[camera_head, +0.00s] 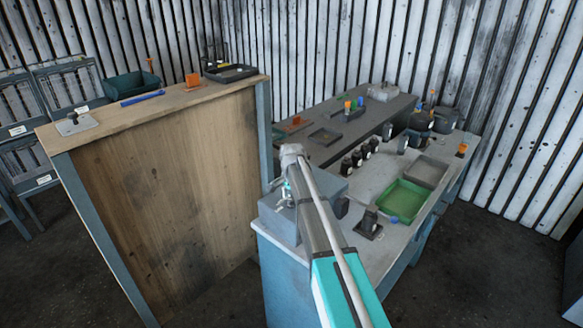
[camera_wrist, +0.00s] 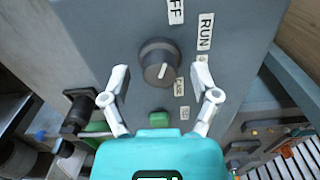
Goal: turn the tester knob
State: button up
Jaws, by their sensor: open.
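The tester is a grey box whose front panel (camera_wrist: 225,25) fills much of the wrist view; what looks like the same grey box (camera_head: 279,222) stands at the near left end of the grey bench. My gripper (camera_wrist: 161,72) is open, one finger on each side of the knob, with visible gaps. Contact cannot be told. A partly cut label ending in FF (camera_wrist: 176,11) is above. In the head view the knob is hidden.
A green button (camera_wrist: 159,119) sits below the knob, close to my gripper. The grey bench holds a green tray (camera_head: 402,201), a grey tray (camera_head: 427,172) and several dark parts. A tall wooden-sided bench (camera_head: 180,190) stands to the left, with a narrow gap between.

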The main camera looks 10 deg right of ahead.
aim_at(291, 199)
jog(key=m, duration=0.4)
jog(key=shift+m, duration=0.3)
jog(key=m, duration=0.4)
jog(key=shift+m, duration=0.3)
notch_tip(291, 199, up, 14)
jog(key=p, duration=1.3)
jog(key=shift+p, duration=0.4)
jog(key=shift+f, duration=0.1)
jog(key=s+f+n+b, duration=0.4)
jog(key=s+n, duration=0.3)
jog(key=s, duration=0.2)
jog(key=s+a+f+n+b, duration=0.1)
jog(key=s+f+n+b, duration=0.4)
jog(key=s, duration=0.5)
jog(key=s+a+f+n+b, duration=0.1)
jog(key=s+f+n+b, duration=0.4)
jog(key=s+n, duration=0.3)
jog(key=shift+s+n, duration=0.4)
jog(key=shift+s, duration=0.75)
